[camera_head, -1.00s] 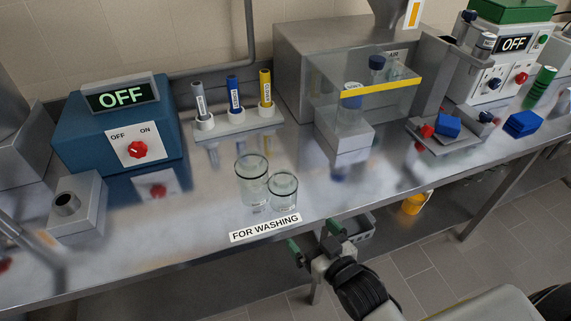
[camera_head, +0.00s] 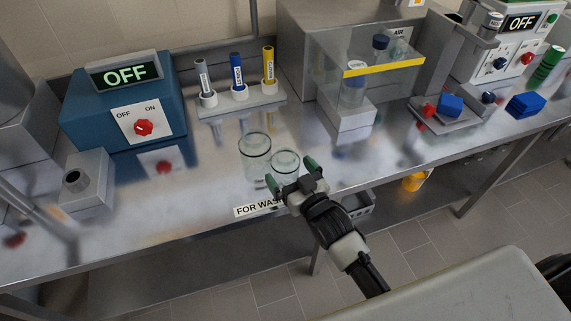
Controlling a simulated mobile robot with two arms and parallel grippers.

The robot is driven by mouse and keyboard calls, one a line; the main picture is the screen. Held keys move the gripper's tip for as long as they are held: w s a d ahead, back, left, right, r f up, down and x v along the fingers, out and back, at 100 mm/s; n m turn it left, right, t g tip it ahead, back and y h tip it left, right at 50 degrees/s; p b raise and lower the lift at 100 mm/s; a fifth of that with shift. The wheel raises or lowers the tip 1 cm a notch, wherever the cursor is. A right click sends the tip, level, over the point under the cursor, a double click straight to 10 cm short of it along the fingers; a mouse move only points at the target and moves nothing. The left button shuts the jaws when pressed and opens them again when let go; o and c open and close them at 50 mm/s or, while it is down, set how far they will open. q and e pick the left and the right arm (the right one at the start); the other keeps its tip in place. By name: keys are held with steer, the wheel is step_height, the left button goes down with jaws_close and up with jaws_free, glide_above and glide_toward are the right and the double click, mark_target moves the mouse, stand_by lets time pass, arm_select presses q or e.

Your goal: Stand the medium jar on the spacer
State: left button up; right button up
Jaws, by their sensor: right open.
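Two open clear glass jars stand side by side at the front of the bench: a larger one (camera_head: 255,150) and a smaller one (camera_head: 285,161). My right gripper (camera_head: 291,174) is open at the near side of the smaller jar, its green-tipped fingers overlapping the jar's lower part in the picture. I cannot tell whether they touch it. I cannot tell which jar is the medium one or which block is the spacer. My left gripper is not in view.
The "FOR WASHING" label (camera_head: 246,211) is partly covered by my gripper. A marker rack (camera_head: 245,107) stands behind the jars, a blue OFF box (camera_head: 90,115) at left. A tray (camera_head: 440,124) holding blue and red pieces is at right. The bench's front left is mostly clear.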

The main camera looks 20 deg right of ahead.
steer(key=shift+x, duration=0.95)
steer(key=shift+s, duration=0.1)
steer(key=shift+c, duration=0.5)
steer(key=c, duration=1.1)
steer(key=shift+o, duration=0.2)
steer(key=shift+r, duration=0.4)
steer(key=r, duration=0.3)
steer(key=shift+d+r, duration=0.2)
steer(key=shift+r, duration=0.05)
steer(key=s+d+r+b, duration=0.1)
steer(key=d+r, duration=0.2)
steer(key=d, duration=0.3)
steer(key=s+d+r, duration=0.1)
steer(key=d+r, duration=0.2)
steer(key=d, duration=0.2)
steer(key=m+h, duration=0.2)
steer(key=h, duration=0.2)
glide_toward(292, 161)
steer(key=s+d+r, duration=0.1)
steer(key=s+d, duration=0.1)
steer(key=d, duration=0.2)
steer(key=shift+s+a+r+m, duration=0.2)
steer(key=shift+s+a+m, duration=0.05)
steer(key=shift+m, duration=0.05)
